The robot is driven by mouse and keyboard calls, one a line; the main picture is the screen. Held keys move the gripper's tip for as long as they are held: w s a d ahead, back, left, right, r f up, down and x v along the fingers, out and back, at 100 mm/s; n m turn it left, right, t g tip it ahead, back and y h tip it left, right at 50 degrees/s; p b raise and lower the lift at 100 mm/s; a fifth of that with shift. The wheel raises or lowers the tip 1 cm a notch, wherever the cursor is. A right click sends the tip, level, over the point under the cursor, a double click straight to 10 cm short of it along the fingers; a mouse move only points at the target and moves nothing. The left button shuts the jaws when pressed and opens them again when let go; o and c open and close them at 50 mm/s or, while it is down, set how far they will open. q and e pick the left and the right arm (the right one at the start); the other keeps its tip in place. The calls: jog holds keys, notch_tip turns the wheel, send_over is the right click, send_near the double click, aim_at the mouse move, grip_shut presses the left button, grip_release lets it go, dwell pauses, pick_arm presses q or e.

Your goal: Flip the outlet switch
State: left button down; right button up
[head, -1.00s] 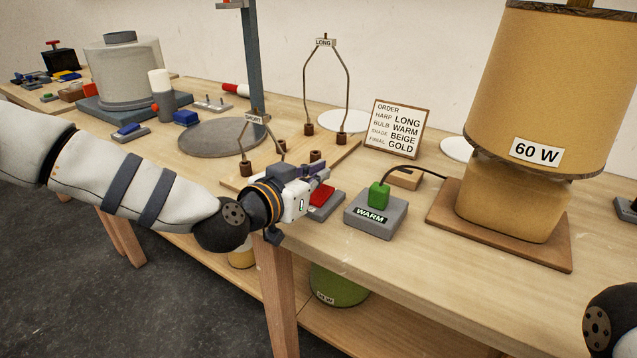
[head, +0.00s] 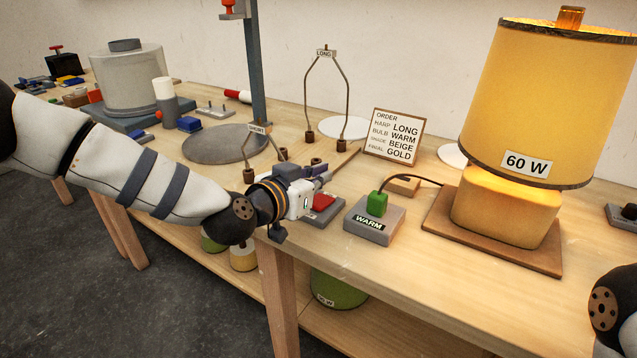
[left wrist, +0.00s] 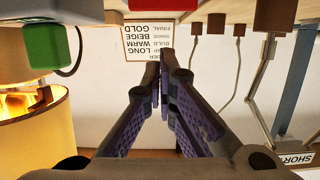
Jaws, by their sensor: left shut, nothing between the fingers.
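A red switch (head: 323,203) on a dark grey base sits near the table's front edge, partly hidden behind my left gripper (head: 325,177). The gripper is shut and empty, its fingertips just above and behind the red switch; I cannot tell whether they touch it. Its closed fingers (left wrist: 160,72) also show in the left wrist view. A grey outlet box (head: 376,222) labelled WARM holds an upright green plug (head: 377,203), whose cord runs to the lamp. The lamp's beige shade (head: 548,105), tagged 60 W, glows. My right gripper is not in view; only part of that arm shows.
An order card (head: 396,136) stands behind the outlet box. The LONG harp (head: 347,97) and the SHORT harp (head: 246,153) stand behind my left gripper. A blue-grey post (head: 256,65) rises further back. The tabletop in front of the lamp is clear.

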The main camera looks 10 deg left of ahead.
pick_arm(q)
jog(key=s+a+r+p, duration=0.2)
jog(key=s+r, duration=0.3)
jog(key=s, duration=0.3)
jog(key=shift+s+a+r, duration=0.2)
jog(key=shift+a+r, duration=0.05)
jog(key=shift+a, duration=0.25)
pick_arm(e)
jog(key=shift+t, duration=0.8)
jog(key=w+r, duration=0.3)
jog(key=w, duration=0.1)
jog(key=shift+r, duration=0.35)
pick_arm(q)
jog(key=shift+f, duration=0.1)
